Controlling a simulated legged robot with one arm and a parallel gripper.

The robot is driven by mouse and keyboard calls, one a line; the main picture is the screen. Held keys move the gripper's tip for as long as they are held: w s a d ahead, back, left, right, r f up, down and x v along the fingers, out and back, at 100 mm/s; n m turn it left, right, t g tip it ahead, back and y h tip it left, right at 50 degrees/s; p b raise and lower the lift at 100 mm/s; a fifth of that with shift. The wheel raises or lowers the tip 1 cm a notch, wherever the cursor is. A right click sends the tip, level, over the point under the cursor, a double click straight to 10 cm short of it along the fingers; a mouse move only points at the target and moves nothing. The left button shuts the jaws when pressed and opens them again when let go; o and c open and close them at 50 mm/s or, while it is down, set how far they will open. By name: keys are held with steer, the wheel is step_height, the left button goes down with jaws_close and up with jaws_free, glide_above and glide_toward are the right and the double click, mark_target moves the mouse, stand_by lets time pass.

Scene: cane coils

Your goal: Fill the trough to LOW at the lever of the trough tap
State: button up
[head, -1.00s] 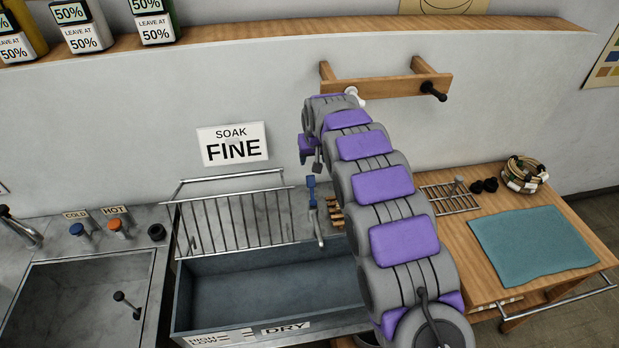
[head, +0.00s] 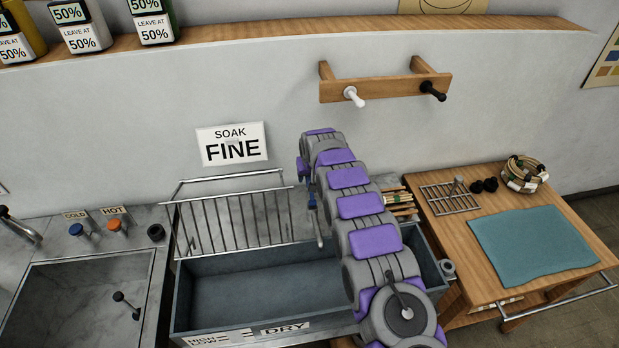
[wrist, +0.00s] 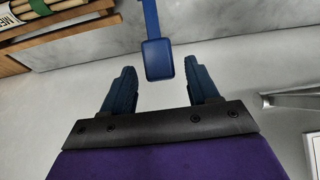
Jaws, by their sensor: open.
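The grey trough (head: 215,268) stands below the wire rack, and no water is evident in it. Its front carries a HIGH and LOW label (head: 210,340) and a DRY tag (head: 285,328). The trough tap (head: 319,232) is at its back, mostly behind my arm in the head view. In the wrist view the tap's blue lever (wrist: 158,58) ends in a flat paddle. My gripper (wrist: 161,78) is open and empty, with one finger on each side of the paddle's lower end and gaps between. In the head view my arm hides most of the gripper.
A wire rack (head: 232,222) leans over the trough's back. A sink (head: 80,300) with COLD and HOT knobs is at left. A wooden cart (head: 455,240) with a teal mat is at right. A peg rail (head: 385,88) is on the wall above my arm.

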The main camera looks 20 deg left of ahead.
steer(key=shift+x, duration=0.95)
jaws_close()
